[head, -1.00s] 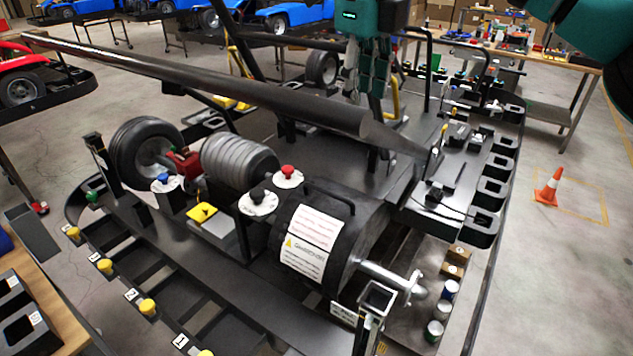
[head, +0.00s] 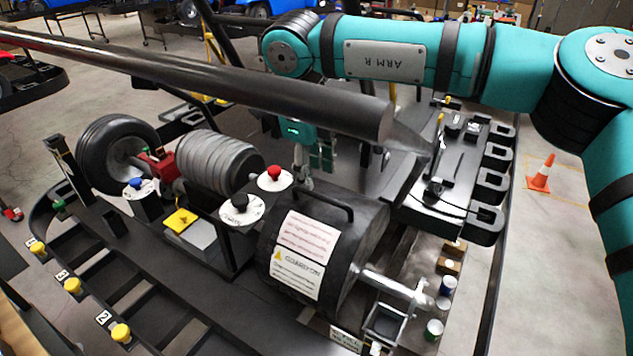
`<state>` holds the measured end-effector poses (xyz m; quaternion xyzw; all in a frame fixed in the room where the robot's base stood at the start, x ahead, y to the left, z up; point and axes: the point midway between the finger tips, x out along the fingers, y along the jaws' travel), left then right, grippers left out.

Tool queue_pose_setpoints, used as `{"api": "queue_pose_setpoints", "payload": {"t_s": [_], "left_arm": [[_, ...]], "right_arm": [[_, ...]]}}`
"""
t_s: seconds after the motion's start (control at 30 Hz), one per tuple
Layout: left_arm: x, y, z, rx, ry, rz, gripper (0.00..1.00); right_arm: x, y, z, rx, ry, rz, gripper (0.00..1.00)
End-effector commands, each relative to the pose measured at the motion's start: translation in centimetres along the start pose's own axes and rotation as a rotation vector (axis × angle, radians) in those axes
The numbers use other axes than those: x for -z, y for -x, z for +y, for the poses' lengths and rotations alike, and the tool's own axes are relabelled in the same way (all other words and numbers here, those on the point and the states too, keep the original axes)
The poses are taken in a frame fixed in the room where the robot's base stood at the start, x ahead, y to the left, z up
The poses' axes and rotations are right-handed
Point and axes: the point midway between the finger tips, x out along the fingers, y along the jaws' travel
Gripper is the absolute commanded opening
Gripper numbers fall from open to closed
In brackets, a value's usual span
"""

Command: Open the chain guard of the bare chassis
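The chain guard (head: 358,245) appears to be the dark rounded cover on the chassis in the middle. It looks shut, with white and red warning labels on its front and a black bar handle (head: 328,202) on top. My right gripper (head: 316,172) points down just behind and above the handle's left end. Its fingers look apart, with nothing seen between them, and I see no clear contact with the handle. The bare chassis (head: 190,292) spreads out around the guard. My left gripper is out of view.
A thick dark tube (head: 250,92) crosses above the chassis, in front of part of my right arm. A red knob (head: 273,172) and a black knob (head: 239,201) stand left of the guard. A silver shaft (head: 390,284) juts out at right. An orange cone (head: 541,174) stands on the floor.

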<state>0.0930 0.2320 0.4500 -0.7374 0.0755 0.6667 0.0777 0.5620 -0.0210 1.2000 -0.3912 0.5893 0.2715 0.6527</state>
Motion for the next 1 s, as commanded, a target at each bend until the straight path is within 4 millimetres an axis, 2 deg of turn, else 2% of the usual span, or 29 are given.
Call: {"api": "queue_pose_setpoints", "payload": {"t_s": [0.07, 0.17, 0.3, 0.47, 0.67, 0.73, 0.93, 1.0], "left_arm": [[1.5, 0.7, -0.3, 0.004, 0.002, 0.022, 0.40], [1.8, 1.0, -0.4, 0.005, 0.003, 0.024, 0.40], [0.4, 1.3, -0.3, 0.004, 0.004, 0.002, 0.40], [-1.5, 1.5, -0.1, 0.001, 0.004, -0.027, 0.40], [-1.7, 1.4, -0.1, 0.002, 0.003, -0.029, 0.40], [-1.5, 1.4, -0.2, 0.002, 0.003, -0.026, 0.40], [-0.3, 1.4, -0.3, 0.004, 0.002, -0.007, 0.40], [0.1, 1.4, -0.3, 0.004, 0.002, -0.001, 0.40]], "right_arm": [[0.0, -1.4, 0.0, -0.002, 0.001, 0.003, 0.34], [0.0, -3.0, 0.0, -0.001, 0.001, 0.002, 0.34], [0.0, -4.5, 0.0, 0.000, 0.000, 0.001, 0.34], [0.0, -5.3, 0.0, 0.001, 0.000, -0.001, 0.34], [0.0, -5.3, 0.0, 0.001, 0.000, -0.001, 0.34], [0.0, -5.3, 0.0, 0.001, 0.000, -0.001, 0.29], [0.0, -5.3, 0.0, 0.001, 0.000, -0.001, 0.03], [0.0, -5.3, 0.0, 0.001, 0.000, -0.001, 0.00]]}}
